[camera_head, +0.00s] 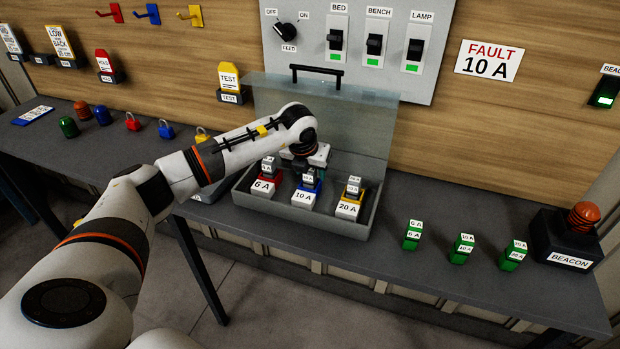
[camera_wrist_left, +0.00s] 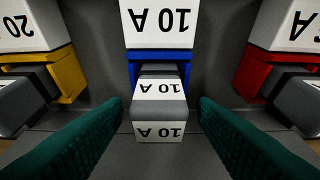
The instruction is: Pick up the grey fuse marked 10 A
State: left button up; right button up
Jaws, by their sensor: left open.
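The grey fuse marked 10 A (camera_wrist_left: 160,104) sits upright in the blue holder (camera_wrist_left: 118,56) in the left wrist view. In the head view the blue holder (camera_head: 319,187) is the middle one in an open grey box (camera_head: 268,209), and the fuse is partly hidden by my gripper. My left gripper (camera_head: 309,171) is open above it. In the wrist view its two green finger pads lie on either side of the fuse, with a gap on each side. My right gripper is not in view.
Grey fuses in a red holder (camera_head: 266,180) and a yellow holder (camera_head: 357,193) flank the blue one. The box's clear lid (camera_head: 360,115) stands raised behind. Green fuses (camera_head: 412,235) and a beacon (camera_head: 568,238) stand at right. Padlocks (camera_head: 132,122) lie at left.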

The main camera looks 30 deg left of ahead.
pick_arm(q)
jog(key=shift+c, duration=0.4)
jog(key=c, duration=1)
jog(key=shift+r, duration=0.15)
jog(key=shift+r+b, duration=0.3)
jog(key=shift+r, duration=0.25)
notch_tip(320, 180, up, 2)
jog(key=shift+r+b, duration=0.15)
jog(key=shift+b, duration=0.35)
jog(key=s+d+b, duration=0.4)
jog(key=s, duration=1.3)
jog(key=shift+s+d, duration=0.15)
jog(key=shift+s, duration=0.15)
